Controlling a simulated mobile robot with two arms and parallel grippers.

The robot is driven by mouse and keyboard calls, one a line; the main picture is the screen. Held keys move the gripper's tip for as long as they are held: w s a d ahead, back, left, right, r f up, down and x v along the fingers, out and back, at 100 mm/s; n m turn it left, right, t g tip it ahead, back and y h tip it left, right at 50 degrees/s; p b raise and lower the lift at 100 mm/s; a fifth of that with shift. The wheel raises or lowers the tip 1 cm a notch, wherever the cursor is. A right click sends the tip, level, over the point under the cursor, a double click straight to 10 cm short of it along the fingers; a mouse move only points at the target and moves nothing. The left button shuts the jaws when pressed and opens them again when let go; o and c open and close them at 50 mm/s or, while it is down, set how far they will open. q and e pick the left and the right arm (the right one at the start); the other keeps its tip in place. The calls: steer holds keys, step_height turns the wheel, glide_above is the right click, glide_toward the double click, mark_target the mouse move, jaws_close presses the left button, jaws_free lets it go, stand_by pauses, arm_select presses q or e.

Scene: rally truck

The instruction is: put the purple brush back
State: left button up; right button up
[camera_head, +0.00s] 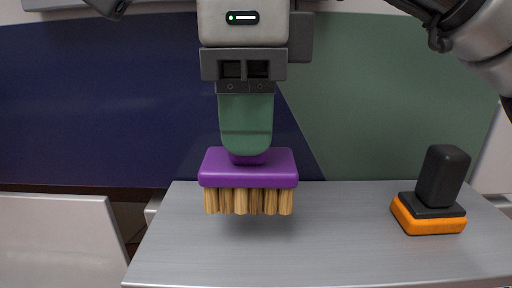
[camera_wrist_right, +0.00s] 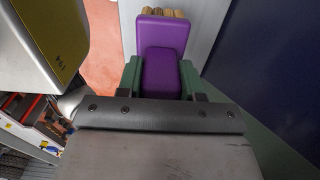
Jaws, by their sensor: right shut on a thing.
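The purple brush (camera_head: 248,168) has a purple block with tan bristles pointing down. My right gripper (camera_head: 247,150), with green fingers, is shut on the brush's purple handle and holds it upright, bristles down, over the grey metal shelf top (camera_head: 330,250). I cannot tell whether the bristle tips touch the surface. In the right wrist view the purple brush (camera_wrist_right: 163,35) sits between the green fingers of the right gripper (camera_wrist_right: 162,78), with bristles at its far end. My left gripper is not in view.
An orange and black scrubber (camera_head: 430,205) stands on the right of the metal top. The surface between it and the brush is clear. A blue and green panel (camera_head: 100,100) rises behind. In the right wrist view, shelves with boxes (camera_wrist_right: 35,115) are at the lower left.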

mark_target(254, 162)
steer(key=shift+w+d+f, duration=0.3)
steer(key=shift+w+f, duration=0.1)
steer(key=shift+w, duration=0.25)
step_height(254, 162, down, 3)
steer(key=shift+a+r+p, duration=0.1)
steer(key=shift+r+p, duration=0.05)
steer(key=shift+p, duration=0.55)
steer(key=shift+f, duration=0.55)
steer(key=shift+f, duration=0.1)
steer(key=o, duration=1)
steer(key=shift+o, duration=0.2)
steer(key=shift+f, duration=0.1)
step_height(254, 162, up, 4)
steer(key=shift+s+f+b, duration=0.1)
steer(key=shift+s+b, duration=0.05)
steer(key=shift+b, duration=0.85)
steer(key=r, duration=0.2)
steer(key=r+p, duration=0.1)
steer(key=r, duration=0.4)
steer(key=shift+s+d, duration=0.15)
steer(key=shift+d, duration=0.15)
